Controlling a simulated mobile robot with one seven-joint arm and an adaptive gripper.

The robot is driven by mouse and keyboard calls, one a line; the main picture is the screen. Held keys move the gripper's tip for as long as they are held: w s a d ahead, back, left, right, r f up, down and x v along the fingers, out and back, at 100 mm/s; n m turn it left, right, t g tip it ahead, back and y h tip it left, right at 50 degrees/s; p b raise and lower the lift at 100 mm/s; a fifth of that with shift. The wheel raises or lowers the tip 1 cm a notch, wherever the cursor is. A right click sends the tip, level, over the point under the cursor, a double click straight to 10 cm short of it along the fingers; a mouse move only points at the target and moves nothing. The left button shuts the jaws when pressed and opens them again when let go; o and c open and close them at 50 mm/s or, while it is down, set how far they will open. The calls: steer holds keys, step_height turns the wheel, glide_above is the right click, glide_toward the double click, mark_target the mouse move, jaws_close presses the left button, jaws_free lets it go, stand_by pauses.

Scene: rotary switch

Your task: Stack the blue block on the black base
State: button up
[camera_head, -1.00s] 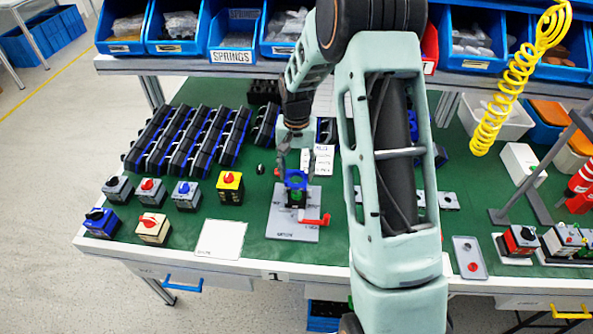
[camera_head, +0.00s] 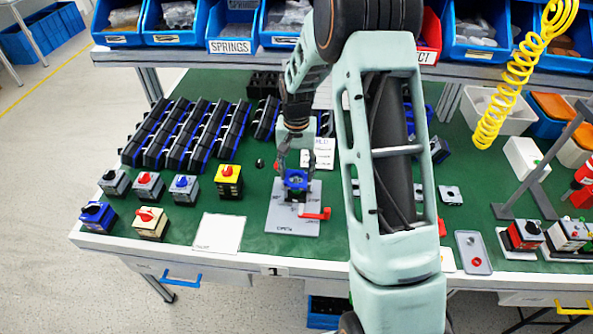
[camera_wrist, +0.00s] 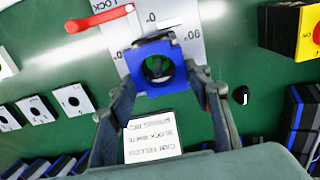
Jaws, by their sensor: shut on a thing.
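The blue block (camera_head: 296,181) is a small square piece with a round hole, and it also shows in the wrist view (camera_wrist: 173,50). My gripper (camera_head: 296,175) is shut on it, with one finger on either side in the wrist view (camera_wrist: 164,75). The black base (camera_head: 297,198) stands on a grey plate (camera_head: 290,222) right below the block. The block is over the base and looks close to or touching it; I cannot tell if it is seated. The base is mostly hidden by the block in the wrist view.
A red lever (camera_head: 316,214) lies at the plate's right side. A white label card (camera_head: 219,233) and several finished switches, one yellow (camera_head: 229,182), are to the left. Rows of black and blue parts (camera_head: 190,133) lie behind.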

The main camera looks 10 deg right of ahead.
steer(key=o, duration=1.3)
steer(key=shift+f, duration=0.1)
steer(key=shift+c, duration=0.2)
